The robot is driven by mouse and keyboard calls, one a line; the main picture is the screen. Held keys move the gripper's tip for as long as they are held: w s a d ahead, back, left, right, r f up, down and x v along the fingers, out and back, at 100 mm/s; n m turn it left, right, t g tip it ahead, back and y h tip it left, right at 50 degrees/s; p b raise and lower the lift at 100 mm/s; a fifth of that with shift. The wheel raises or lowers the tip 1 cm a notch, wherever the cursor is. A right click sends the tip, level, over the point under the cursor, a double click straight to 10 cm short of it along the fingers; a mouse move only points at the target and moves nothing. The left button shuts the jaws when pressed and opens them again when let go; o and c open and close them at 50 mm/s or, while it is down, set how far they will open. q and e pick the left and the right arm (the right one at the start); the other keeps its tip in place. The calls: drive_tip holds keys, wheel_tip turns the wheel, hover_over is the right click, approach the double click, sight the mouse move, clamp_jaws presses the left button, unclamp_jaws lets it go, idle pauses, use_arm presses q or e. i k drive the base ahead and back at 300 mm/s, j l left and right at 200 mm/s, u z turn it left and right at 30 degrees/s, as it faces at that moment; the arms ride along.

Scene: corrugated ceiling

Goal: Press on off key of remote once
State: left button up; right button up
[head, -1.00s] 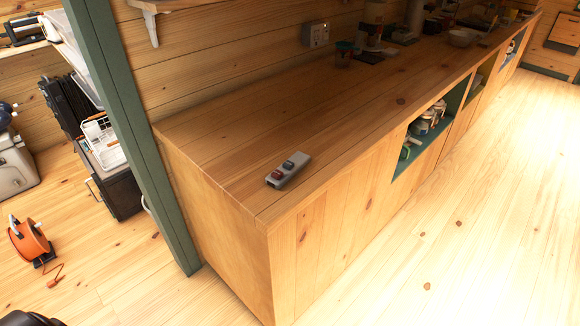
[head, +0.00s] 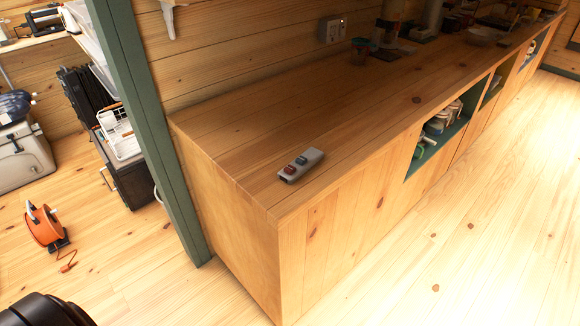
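A small grey remote (head: 301,165) lies flat on the wooden counter (head: 235,140), near its front left corner. It has a red key (head: 290,170) at its near end and a dark bluish key (head: 301,160) further along. Any markings on the keys are too small to read. Neither of my grippers is recognisable in the head view. A black rounded part, likely mine, shows at the bottom left corner, well apart from the remote.
The counter around the remote is clear. Cups and other items stand further back, near a wall socket (head: 333,30). A green post (head: 150,130) rises at the counter's left end. An orange reel (head: 43,225) sits on the floor at left. Floor at right is free.

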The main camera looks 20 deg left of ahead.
sight(289, 169)
drive_tip(key=u, duration=0.3)
drive_tip(key=i+l+u, duration=0.3)
drive_tip(key=u, duration=0.15)
drive_tip(key=i+l+u, duration=0.25)
drive_tip(key=l+u, duration=0.25)
drive_tip(key=i+l+u, duration=0.2)
drive_tip(key=l+u, duration=0.25)
drive_tip(key=i+l, duration=0.1)
drive_tip(key=l, duration=0.45)
